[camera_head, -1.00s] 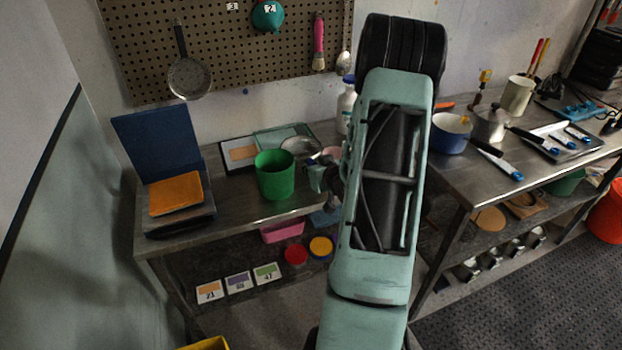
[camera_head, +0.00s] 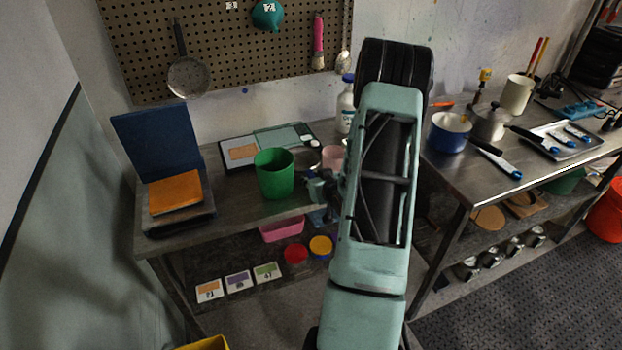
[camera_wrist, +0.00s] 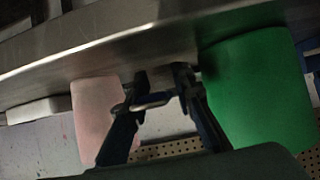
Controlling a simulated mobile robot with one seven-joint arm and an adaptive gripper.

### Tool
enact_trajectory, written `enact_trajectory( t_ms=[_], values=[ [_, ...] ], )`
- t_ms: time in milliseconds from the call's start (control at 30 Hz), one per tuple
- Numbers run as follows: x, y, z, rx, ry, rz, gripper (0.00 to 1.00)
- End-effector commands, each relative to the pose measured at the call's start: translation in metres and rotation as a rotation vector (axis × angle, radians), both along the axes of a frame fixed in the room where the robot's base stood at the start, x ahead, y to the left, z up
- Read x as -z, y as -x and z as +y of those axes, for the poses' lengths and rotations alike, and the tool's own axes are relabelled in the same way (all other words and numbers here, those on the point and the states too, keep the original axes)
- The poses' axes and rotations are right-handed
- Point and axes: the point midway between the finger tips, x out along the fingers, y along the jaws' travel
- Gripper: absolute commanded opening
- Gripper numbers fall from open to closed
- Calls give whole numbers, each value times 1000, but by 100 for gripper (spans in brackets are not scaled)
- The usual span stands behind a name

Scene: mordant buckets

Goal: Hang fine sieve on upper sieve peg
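My gripper (camera_head: 318,188) is low over the left table, just right of the green bucket. In the wrist view my gripper (camera_wrist: 158,98) has its dark fingers around a thin light bar, which looks like a handle. A small grey round thing (camera_head: 307,158), probably the fine sieve, shows behind my gripper, between the green bucket and a pink cup. It is mostly hidden, and its mesh cannot be made out. A grey round sieve or pan (camera_head: 188,77) hangs by its handle on the pegboard (camera_head: 230,70). I cannot make out a free upper sieve peg.
The green bucket (camera_head: 275,174) and pink cup (camera_head: 333,158) stand close on either side; they also show in the wrist view as a bucket (camera_wrist: 258,90) and a cup (camera_wrist: 92,118). A white bottle (camera_head: 346,105) stands behind. A brush (camera_head: 319,45) hangs on the pegboard.

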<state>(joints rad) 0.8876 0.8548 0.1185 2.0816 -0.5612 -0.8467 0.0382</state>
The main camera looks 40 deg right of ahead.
Motion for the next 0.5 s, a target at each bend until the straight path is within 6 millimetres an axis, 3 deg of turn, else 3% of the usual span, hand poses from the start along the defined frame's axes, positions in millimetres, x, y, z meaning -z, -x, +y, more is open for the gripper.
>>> enact_trajectory(
  t_ms=[500],
  values=[
    [-7,7,1,1,0,0,32]
  ],
)
